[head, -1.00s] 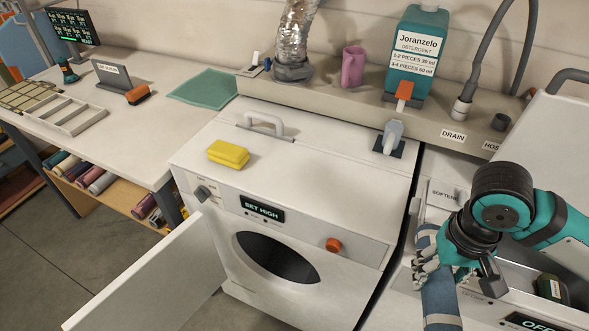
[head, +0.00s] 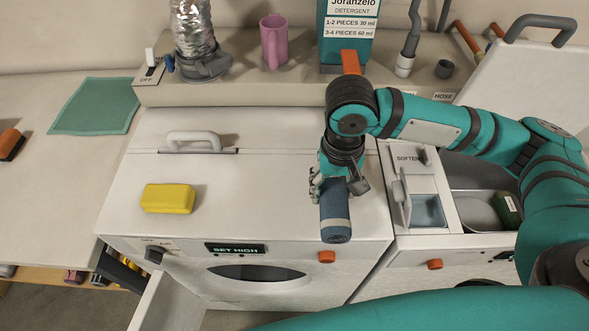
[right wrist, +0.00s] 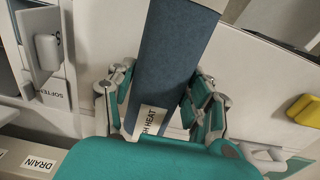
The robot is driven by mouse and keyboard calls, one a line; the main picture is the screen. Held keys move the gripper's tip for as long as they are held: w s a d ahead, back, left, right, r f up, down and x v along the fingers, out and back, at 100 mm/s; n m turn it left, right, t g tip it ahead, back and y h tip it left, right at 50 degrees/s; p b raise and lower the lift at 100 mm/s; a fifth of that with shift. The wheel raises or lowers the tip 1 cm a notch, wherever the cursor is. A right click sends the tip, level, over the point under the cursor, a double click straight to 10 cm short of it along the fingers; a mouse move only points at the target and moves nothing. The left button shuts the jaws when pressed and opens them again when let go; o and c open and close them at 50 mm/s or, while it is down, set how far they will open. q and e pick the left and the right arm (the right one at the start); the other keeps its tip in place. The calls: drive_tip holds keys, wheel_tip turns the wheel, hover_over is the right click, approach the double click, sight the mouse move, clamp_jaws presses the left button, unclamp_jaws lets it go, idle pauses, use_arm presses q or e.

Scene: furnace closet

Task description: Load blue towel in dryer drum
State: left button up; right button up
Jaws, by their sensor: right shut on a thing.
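The rolled blue towel (head: 336,213) with a pale band is in my right gripper (head: 333,180), above the right part of the dryer's white top. In the right wrist view the towel (right wrist: 180,50) runs between the two fingers (right wrist: 160,105), which are closed on it, and a label ending "HEAT" shows on it. The dryer (head: 230,180) stands at the centre, its display reading "SET HIGH". Its round drum opening (head: 258,273) shows dark at the front, left of and below the towel. The dryer door (head: 170,300) is swung open to the left. My left gripper is not in view.
A yellow block (head: 168,198) and a white handle (head: 197,138) are on the dryer top. The washer (head: 470,205) with raised lid is at right. A pink mug (head: 274,40) and detergent bottle (head: 347,25) stand on the back ledge.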

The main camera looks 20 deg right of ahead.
drive_tip(key=p, duration=0.2)
hover_over(296, 186)
drive_tip(key=s+d, duration=0.1)
drive_tip(key=s, duration=0.1)
drive_tip(key=shift+w+f, duration=0.15)
drive_tip(key=shift+w, duration=0.05)
drive_tip(key=shift+w+a+f, duration=0.1)
drive_tip(key=shift+w+a, duration=0.05)
drive_tip(key=shift+w, duration=0.2)
drive_tip(key=shift+w+a+f, duration=0.3)
drive_tip(key=shift+w+f, duration=0.05)
drive_tip(key=shift+w, duration=0.25)
wheel_tip(296, 186, down, 2)
drive_tip(key=shift+f+p, duration=0.2)
drive_tip(key=shift+p, duration=0.35)
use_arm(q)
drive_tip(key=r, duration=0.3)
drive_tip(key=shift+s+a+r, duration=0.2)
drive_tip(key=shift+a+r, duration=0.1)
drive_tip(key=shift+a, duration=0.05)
use_arm(e)
drive_tip(key=shift+s+f, duration=0.1)
drive_tip(key=shift+f, duration=0.25)
drive_tip(key=shift+f, duration=0.1)
drive_tip(key=o, duration=1.2)
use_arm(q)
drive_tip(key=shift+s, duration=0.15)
use_arm(e)
drive_tip(key=shift+o, duration=0.4)
